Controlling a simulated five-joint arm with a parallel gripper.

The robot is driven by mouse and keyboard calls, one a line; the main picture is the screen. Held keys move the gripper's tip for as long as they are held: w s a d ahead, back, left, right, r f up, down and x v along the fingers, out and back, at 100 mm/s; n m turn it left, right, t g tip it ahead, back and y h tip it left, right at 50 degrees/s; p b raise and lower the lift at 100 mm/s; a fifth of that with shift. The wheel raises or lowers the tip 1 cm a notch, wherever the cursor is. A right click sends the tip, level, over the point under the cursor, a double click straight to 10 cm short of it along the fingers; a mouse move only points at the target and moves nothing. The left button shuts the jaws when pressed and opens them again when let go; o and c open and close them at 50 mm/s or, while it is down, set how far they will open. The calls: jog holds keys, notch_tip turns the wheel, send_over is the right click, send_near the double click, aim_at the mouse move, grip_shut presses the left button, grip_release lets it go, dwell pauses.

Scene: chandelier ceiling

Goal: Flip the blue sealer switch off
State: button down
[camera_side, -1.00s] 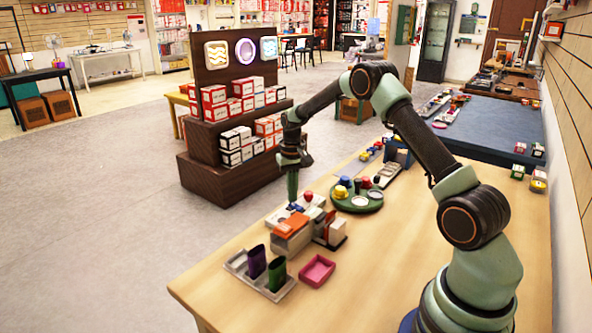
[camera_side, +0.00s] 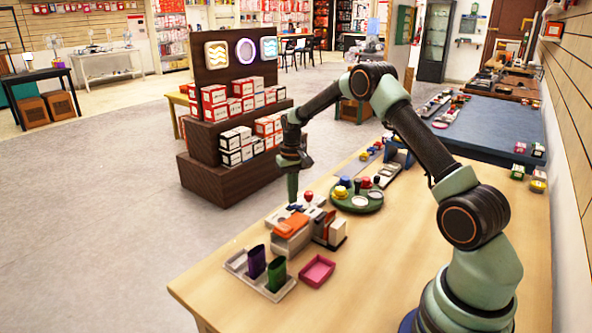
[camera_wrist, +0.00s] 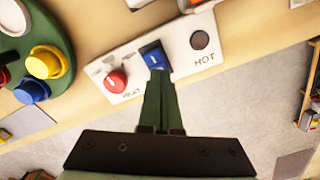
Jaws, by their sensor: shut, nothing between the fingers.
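The blue sealer switch (camera_wrist: 155,55) is a small rocker in a dark frame on a pale panel (camera_wrist: 183,52) in the wrist view. A red knob (camera_wrist: 115,80) stands to its left, and a dark round piece (camera_wrist: 200,40) lies to its right above the word HOT. My gripper (camera_wrist: 159,76) is shut and empty, its green fingertips at the switch's lower edge. I cannot tell whether they touch it. In the side view my gripper (camera_side: 292,199) points down over the panel near the table's far edge. The switch cannot be made out there.
A green round tray (camera_side: 375,205) with coloured buttons stands right of the panel. A grey block with an orange top (camera_side: 291,226), purple (camera_side: 256,261) and green (camera_side: 277,273) cups, and a pink tray (camera_side: 318,270) are nearer.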

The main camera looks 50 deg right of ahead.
notch_tip(320, 180, up, 6)
jog(key=shift+r, duration=0.2)
dwell(0.5)
jog(key=shift+r, duration=0.1)
jog(key=s+a+r+n+t, duration=0.1)
jog(key=s+a+r+n, duration=0.1)
jog(key=s+a+r, duration=0.35)
jog(key=s+a+r+n+t, duration=0.1)
jog(key=s+a+r+t, duration=0.1)
jog(key=a+r, duration=0.5)
jog(key=s+a+n+t, duration=0.1)
jog(key=s+a, duration=0.2)
jog(key=s, duration=0.3)
jog(key=s+a+r+n+t, duration=0.1)
jog(key=s+a+n, duration=0.1)
jog(key=s, duration=0.4)
jog(key=shift+s+a+r+t, duration=0.3)
jog(key=shift+s+a, duration=0.1)
jog(key=shift+a, duration=0.35)
